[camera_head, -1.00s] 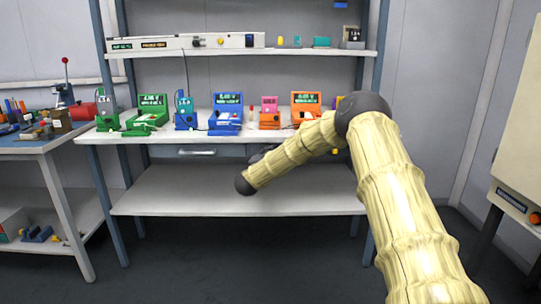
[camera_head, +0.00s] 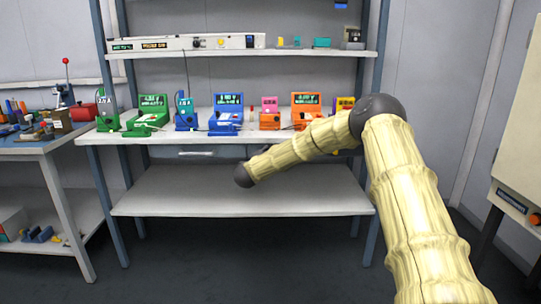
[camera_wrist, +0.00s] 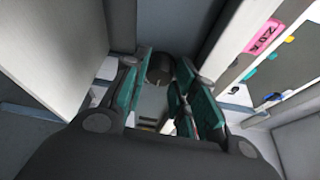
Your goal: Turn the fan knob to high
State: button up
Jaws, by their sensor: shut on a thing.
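In the wrist view, my gripper (camera_wrist: 160,88) has its two teal-padded fingers around a dark round knob-like part (camera_wrist: 159,68). I take this part for the fan knob, but its markings and setting cannot be read. In the head view, my gripper is not clearly seen; my forearm crosses in front of the bench's front edge and hides what is behind it.
The bench top (camera_head: 97,137) carries a row of coloured testers, among them a blue one (camera_head: 227,117) and an orange one (camera_head: 306,110). A long white unit (camera_head: 180,43) lies on the upper shelf. A drawer handle (camera_head: 197,153) is below the bench top. The lower shelf (camera_head: 190,192) is bare.

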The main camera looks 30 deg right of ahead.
jog(key=shift+f, duration=0.15)
jog(key=o, duration=1)
jog(key=shift+o, duration=0.2)
jog(key=shift+s, duration=0.1)
jog(key=v, duration=0.7)
jog(key=shift+s+a, duration=0.25)
jog(key=shift+a, duration=0.1)
